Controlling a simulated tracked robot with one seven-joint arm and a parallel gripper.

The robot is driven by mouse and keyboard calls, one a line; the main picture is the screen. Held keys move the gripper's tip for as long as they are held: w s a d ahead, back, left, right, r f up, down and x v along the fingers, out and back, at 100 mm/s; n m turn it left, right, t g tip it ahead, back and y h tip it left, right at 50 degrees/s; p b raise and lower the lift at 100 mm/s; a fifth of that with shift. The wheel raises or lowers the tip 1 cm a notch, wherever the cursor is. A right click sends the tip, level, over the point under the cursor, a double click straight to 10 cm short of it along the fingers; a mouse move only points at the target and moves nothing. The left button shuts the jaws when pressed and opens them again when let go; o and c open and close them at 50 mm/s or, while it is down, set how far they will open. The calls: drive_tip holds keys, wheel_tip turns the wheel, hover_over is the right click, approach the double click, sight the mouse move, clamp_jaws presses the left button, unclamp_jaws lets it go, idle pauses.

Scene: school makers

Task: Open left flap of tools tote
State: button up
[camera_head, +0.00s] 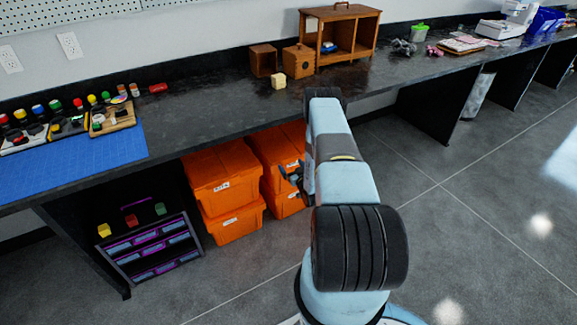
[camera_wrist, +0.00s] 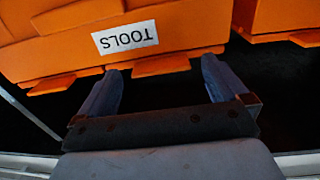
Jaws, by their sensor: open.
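The tools tote (camera_head: 270,148) is an orange lidded box on top of the right stack under the bench. In the wrist view the tote (camera_wrist: 60,52) appears upside down, with a white TOOLS label (camera_wrist: 125,38). Orange tabs (camera_wrist: 162,65) run along its edge beside the label. My gripper (camera_head: 290,174) is in front of the right stack, partly hidden by my arm. In the wrist view my gripper (camera_wrist: 160,66) is open, its two fingers apart near the tabs with nothing held between them. I cannot tell whether a fingertip touches the tote.
Another stack of orange totes (camera_head: 222,170) stands just left. A drawer unit (camera_head: 150,248) is farther left under the bench. The dark bench top (camera_head: 225,108) overhangs the totes and carries wooden boxes (camera_head: 340,32). The grey floor to the right is clear.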

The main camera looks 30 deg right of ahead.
drive_tip(key=shift+w, duration=0.9)
drive_tip(key=shift+c, duration=0.5)
